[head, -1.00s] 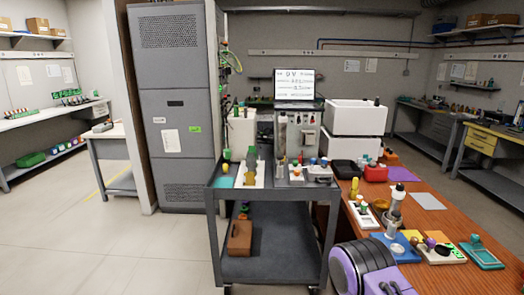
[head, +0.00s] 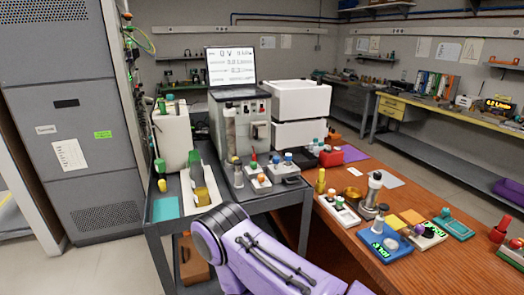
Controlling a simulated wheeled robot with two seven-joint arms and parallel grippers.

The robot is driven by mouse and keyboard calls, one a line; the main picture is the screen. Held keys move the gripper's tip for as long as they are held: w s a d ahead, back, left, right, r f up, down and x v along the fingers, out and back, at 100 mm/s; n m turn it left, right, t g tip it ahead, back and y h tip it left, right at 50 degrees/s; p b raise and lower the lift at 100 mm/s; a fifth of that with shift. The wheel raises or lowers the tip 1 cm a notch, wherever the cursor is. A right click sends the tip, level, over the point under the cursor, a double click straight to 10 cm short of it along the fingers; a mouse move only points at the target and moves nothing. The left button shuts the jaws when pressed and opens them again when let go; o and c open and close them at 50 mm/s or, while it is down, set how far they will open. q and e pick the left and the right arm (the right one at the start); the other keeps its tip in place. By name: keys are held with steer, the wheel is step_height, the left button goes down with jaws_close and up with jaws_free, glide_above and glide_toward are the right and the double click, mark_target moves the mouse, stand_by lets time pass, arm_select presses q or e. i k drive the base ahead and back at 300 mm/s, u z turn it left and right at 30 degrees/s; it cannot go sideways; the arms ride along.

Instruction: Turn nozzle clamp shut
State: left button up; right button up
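The bench instrument (head: 257,128) stands on the grey cart in the head view, with an upright cylinder (head: 230,125) on its front left side and a lit screen (head: 230,66) behind it. Small blocks with coloured knobs (head: 262,180) sit on the cart in front of the instrument. I cannot single out the nozzle clamp at this size, nor tell whether it is open or shut. One of my purple arms reaches in from the bottom and covers part of the cart's front. Neither gripper shows.
The cart top (head: 165,208) also carries a white container (head: 173,138) and a green-and-yellow item (head: 202,183). A wooden table (head: 345,238) with bottles, blocks and a blue tray (head: 384,243) adjoins on the right. A tall grey cabinet (head: 85,120) stands left. Floor is open at lower left.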

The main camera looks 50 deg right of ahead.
mark_target(275, 159)
steer(key=z, duration=0.35)
steer(key=i, duration=0.85)
steer(key=z, duration=0.7)
